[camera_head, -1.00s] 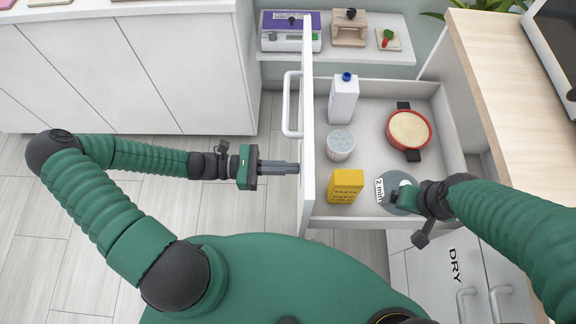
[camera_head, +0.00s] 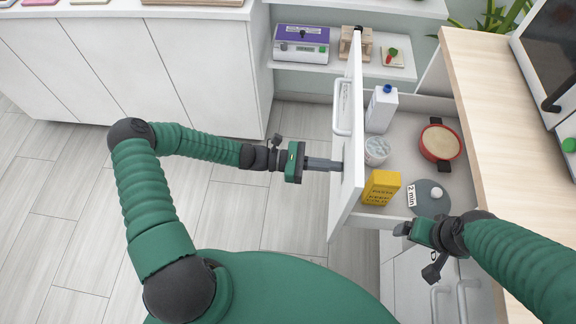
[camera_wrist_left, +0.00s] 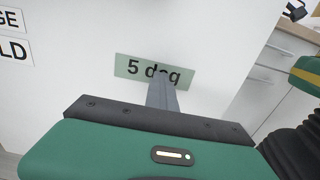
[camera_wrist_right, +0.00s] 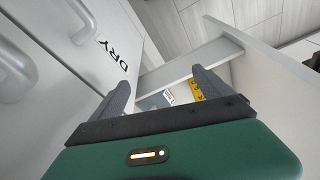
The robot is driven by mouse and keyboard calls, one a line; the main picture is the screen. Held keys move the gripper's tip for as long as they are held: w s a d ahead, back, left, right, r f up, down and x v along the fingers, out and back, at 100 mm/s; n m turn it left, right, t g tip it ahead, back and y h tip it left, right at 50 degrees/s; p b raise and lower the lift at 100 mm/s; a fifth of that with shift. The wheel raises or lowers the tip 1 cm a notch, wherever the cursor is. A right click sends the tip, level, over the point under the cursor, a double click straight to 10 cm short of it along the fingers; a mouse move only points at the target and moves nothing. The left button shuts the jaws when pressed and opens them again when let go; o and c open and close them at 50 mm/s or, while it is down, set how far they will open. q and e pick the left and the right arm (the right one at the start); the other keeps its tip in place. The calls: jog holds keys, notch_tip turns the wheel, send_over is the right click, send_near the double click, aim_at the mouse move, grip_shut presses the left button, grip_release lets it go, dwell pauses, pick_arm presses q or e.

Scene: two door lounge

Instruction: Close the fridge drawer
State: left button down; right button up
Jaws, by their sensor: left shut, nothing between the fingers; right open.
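The fridge drawer stands partly open in the head view; its white front panel (camera_head: 351,150) faces left, with a bar handle (camera_head: 342,105) on it. My left gripper (camera_head: 338,165) is shut and empty, its fingertips at the outer face of the panel. In the left wrist view its fingers (camera_wrist_left: 162,95) overlap the "5 deg" label (camera_wrist_left: 155,71) on the panel. My right gripper (camera_head: 405,228) is open by the drawer's near side. In the right wrist view its fingers (camera_wrist_right: 160,88) are apart, with part of the drawer's side wall (camera_wrist_right: 190,65) beyond them.
The drawer holds a white carton (camera_head: 381,110), a white tub (camera_head: 376,152), a yellow box (camera_head: 381,188), a red pot (camera_head: 440,143) and a grey disc with a "2 min" label (camera_head: 430,200). A wooden counter (camera_head: 490,100) runs along the right. Floor at left is clear.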

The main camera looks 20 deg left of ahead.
aim_at(379, 171)
pick_arm(q)
jog(key=p+x, duration=0.1)
jog(key=x, duration=1.2)
jog(key=shift+f+p, duration=0.1)
jog(key=shift+p, duration=0.2)
jog(key=b+x, duration=0.1)
jog(key=x, duration=1.3)
jog(key=shift+w+d+r, duration=0.1)
jog(key=shift+d+r, duration=0.1)
jog(key=shift+r, duration=0.05)
